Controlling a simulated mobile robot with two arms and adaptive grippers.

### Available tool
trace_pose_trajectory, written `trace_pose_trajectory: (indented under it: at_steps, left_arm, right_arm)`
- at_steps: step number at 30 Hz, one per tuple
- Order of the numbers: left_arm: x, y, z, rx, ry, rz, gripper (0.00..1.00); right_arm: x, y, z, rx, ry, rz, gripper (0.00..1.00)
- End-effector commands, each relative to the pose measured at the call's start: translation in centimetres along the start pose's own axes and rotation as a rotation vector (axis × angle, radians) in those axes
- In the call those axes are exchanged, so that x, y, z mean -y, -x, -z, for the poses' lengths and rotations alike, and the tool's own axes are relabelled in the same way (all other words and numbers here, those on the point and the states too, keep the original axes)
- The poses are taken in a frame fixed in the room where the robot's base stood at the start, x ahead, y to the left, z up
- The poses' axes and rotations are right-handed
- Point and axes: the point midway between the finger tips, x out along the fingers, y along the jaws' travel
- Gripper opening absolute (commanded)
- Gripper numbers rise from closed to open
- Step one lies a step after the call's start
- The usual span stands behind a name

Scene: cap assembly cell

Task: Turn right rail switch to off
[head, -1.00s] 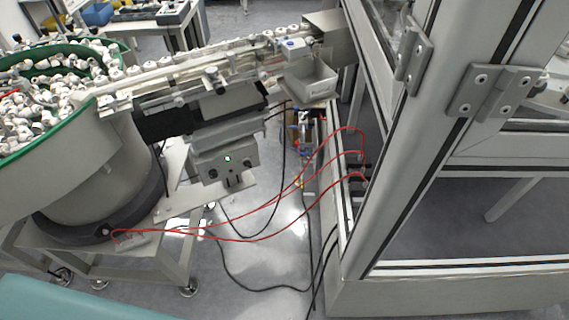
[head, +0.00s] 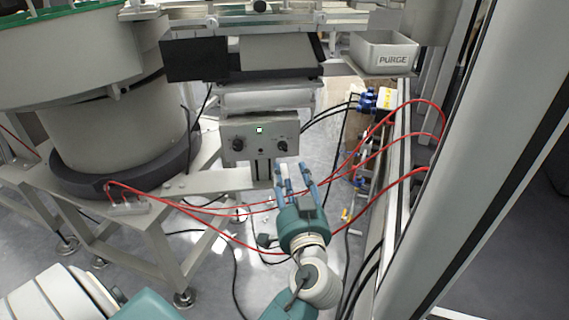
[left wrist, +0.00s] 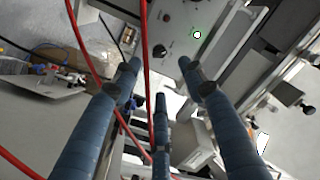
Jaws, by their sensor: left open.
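A grey control box (head: 260,138) with a lit indicator and two dark knobs hangs under the feeder rail. The right knob (head: 282,146) is on the box's right side and the left knob (head: 238,145) on its left. I cannot read the knobs' settings. My left gripper (head: 293,176) has blue fingers, open and empty, just below the right side of the box and apart from it. In the left wrist view the spread fingers (left wrist: 160,82) point toward the box face (left wrist: 192,22), where one dark knob (left wrist: 160,51) shows beyond them. My right gripper is out of view.
Red cables (head: 345,165) loop close by on the right, and one crosses the left wrist view (left wrist: 147,60). A PURGE bin (head: 384,57) sits upper right. The bowl feeder (head: 110,120) stands left and a metal frame post (head: 470,150) right.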

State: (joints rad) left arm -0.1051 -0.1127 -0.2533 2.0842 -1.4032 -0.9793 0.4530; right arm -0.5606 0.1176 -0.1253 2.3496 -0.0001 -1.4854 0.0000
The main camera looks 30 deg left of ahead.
Motion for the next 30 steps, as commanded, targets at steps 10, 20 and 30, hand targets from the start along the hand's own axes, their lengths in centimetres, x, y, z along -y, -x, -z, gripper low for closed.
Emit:
trace_pose_trajectory:
  at_steps: [10,20,30]
  left_arm:
    - [0.1,-6.2,0.2,-0.003,-0.004,0.002,0.42]
    - [0.0,-10.1,0.1,-0.002,-0.003,-0.001,0.42]
    - [0.0,-10.3,0.1,-0.001,-0.002,-0.003,0.38]
  right_arm:
    - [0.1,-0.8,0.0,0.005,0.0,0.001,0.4]
    - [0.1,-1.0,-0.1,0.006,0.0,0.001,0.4]
    - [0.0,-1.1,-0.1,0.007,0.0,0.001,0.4]
